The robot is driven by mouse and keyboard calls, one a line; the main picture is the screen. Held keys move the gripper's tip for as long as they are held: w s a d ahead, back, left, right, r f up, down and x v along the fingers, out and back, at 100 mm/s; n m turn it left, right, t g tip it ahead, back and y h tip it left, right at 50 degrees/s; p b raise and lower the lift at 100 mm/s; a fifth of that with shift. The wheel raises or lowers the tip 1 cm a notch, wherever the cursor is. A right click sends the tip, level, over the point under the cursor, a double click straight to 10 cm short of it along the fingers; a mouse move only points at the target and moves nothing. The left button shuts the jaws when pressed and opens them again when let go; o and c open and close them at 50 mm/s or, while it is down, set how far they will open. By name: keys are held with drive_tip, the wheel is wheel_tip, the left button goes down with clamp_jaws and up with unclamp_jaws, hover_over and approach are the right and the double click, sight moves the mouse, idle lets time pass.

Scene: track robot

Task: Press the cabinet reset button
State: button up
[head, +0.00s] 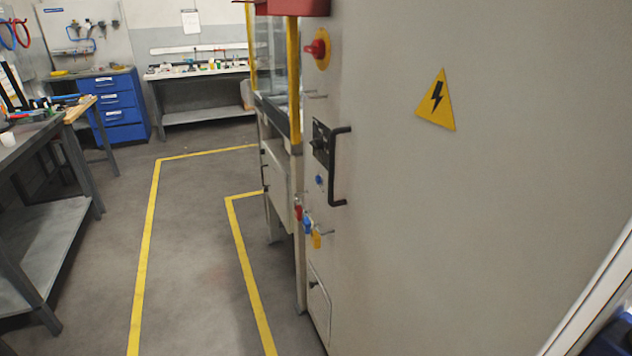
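A tall grey cabinet (520,130) fills the right half of the head view, close to me. On its narrow face at the left is a small round blue button (319,180), below a dark switch panel (321,143) and left of a black bar handle (337,165). A red knob on a yellow plate (318,48) sits higher on the same face. I cannot read any label that says which control is the reset. My gripper is not in view.
Padlocks or tags (307,226) hang low on the cabinet. A machine with yellow-framed glass (293,70) stands behind it. A workbench (50,250) is at left; a blue drawer unit (118,105) is at the back. Yellow-lined floor (195,230) between is clear.

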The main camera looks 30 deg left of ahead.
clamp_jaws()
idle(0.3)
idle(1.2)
